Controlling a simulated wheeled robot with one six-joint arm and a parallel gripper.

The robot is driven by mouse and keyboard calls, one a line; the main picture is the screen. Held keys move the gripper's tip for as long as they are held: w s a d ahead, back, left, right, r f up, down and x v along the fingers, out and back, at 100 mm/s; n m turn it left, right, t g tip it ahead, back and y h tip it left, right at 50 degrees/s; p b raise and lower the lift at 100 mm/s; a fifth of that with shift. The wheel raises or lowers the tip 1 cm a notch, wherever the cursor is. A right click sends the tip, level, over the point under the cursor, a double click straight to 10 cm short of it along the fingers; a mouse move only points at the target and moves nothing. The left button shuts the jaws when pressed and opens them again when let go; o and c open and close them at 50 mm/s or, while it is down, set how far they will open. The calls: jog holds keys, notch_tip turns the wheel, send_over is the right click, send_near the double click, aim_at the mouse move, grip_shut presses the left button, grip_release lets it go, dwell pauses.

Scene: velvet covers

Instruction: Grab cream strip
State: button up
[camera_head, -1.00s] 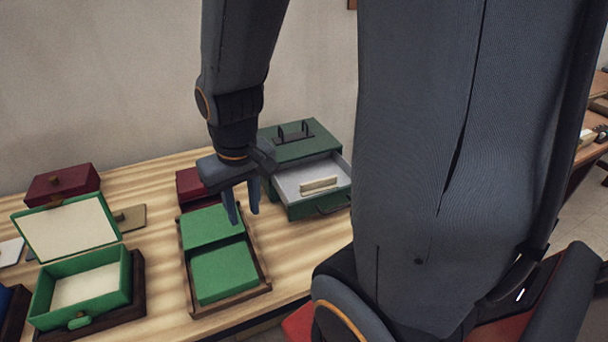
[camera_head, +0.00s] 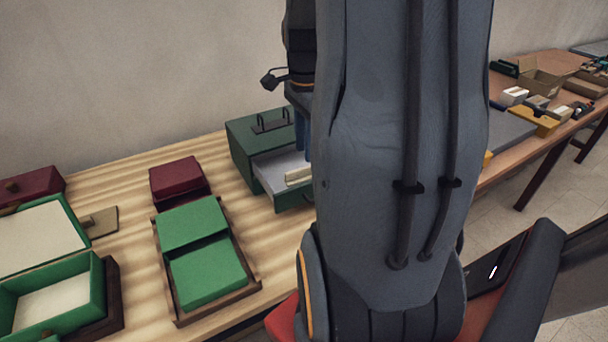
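The cream strip (camera_head: 298,175) lies in the pulled-out drawer (camera_head: 268,172) of the green cabinet (camera_head: 250,141). My arm hides its right end. My gripper (camera_head: 303,150) points down above the drawer, near the strip. Its blue fingers are mostly hidden behind my arm, so I cannot tell how far apart they are or whether they touch the strip.
A brown tray (camera_head: 174,303) with green velvet pads stands left of the cabinet, and a dark red box (camera_head: 178,178) behind it. An open green box (camera_head: 92,286) is at far left. A second table (camera_head: 498,160) with several items stands right.

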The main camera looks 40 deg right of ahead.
aim_at(304, 168)
jog(key=shift+w+f+p, duration=0.15)
jog(key=shift+f+p, duration=0.6)
jog(key=shift+f, duration=2.45)
grip_shut()
